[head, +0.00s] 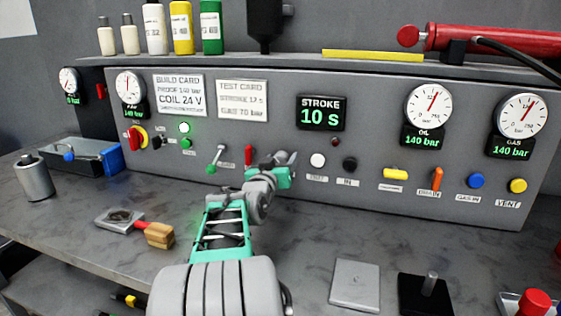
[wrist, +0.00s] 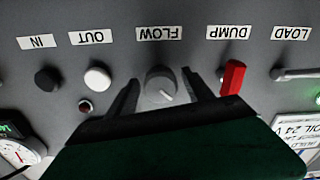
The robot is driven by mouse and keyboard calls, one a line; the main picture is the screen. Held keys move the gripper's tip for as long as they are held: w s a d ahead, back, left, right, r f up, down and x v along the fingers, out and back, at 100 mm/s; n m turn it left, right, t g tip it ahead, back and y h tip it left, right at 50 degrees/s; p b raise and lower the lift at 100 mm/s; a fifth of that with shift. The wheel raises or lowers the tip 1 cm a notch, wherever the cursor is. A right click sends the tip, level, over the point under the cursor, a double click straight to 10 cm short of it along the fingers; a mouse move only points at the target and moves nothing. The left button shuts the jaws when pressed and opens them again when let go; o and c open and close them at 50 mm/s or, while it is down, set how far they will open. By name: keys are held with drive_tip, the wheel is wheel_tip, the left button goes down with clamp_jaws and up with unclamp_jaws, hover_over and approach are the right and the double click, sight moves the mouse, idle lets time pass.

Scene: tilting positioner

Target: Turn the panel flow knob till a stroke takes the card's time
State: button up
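The flow knob (wrist: 160,84) is a round grey knob with a pale pointer line, under the FLOW label in the upside-down wrist view. My gripper (wrist: 160,88) has its two dark fingers on either side of the knob, with a small gap showing on each side. In the head view my gripper (head: 287,161) is at the panel (head: 330,190) and hides the knob. The stroke display (head: 320,114) reads 10 s. The test card (head: 242,100) carries a stroke time that looks like 17 s, in small print, and a gas line.
The red dump lever (wrist: 232,78) stands close beside one finger. The white OUT button (wrist: 97,77) and black IN button (wrist: 47,80) lie on the other side. The oil gauge (head: 428,107) and gas gauge (head: 521,115) both read 140 bar.

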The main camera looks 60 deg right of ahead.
drive_tip(key=c, duration=1.2)
drive_tip(key=shift+c, duration=0.2)
drive_tip(key=shift+n, duration=0.4)
drive_tip(key=n, duration=0.3)
drive_tip(key=shift+n+b, duration=0.3)
drive_tip(key=shift+n, duration=2.2)
drive_tip(key=o, duration=1.4)
drive_tip(key=shift+c, duration=0.2)
